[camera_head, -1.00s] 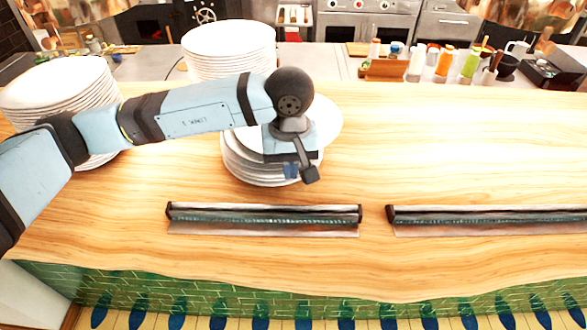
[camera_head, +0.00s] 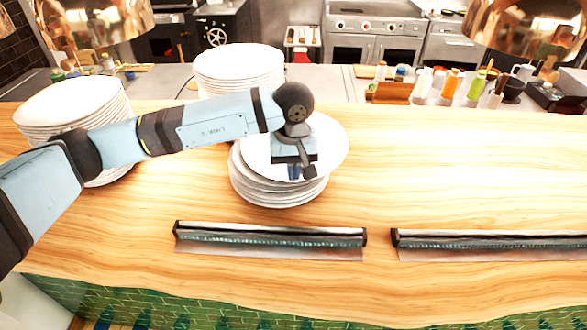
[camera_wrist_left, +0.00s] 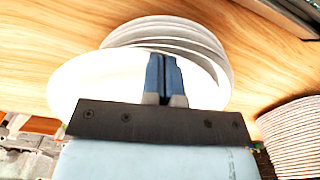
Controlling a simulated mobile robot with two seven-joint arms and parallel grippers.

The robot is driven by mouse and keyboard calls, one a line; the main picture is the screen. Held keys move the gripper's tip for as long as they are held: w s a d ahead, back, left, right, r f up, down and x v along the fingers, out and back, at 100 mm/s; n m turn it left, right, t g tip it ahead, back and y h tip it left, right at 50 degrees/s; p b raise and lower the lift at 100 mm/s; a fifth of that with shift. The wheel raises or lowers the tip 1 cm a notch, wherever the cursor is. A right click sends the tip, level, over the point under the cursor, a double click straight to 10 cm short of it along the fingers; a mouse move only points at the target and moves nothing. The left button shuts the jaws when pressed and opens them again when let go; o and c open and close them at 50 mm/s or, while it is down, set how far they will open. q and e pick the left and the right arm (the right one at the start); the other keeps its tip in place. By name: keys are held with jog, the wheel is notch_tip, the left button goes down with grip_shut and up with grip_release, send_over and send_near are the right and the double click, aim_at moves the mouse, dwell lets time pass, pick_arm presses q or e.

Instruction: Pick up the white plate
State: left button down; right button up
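The white plate (camera_head: 330,145) is at the top of the middle stack in the head view, offset to the right and back from the plates under it and looking tilted. In the left wrist view the plate (camera_wrist_left: 95,85) spreads broad and close under my gripper. My left gripper (camera_head: 294,174) is at the plate's front edge. In the left wrist view its two blue fingers (camera_wrist_left: 163,78) are close together at the plate's rim and look shut on it. The rim between the fingertips is hidden. The plates below (camera_head: 280,198) rest on the wooden counter. My right gripper is not in view.
A taller plate stack (camera_head: 238,65) stands behind and another stack (camera_head: 72,102) stands at the left, partly behind my arm. Two long dark-ended bars (camera_head: 270,240) (camera_head: 490,242) lie along the counter front. The wooden counter (camera_head: 450,170) is clear at the right. Copper lamps (camera_head: 525,30) hang above.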

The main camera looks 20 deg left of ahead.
pick_arm(q)
jog(key=s, duration=0.1)
jog(key=s+d, duration=0.1)
jog(key=s, duration=0.1)
jog(key=shift+d+b, duration=0.15)
jog(key=shift+b, duration=0.25)
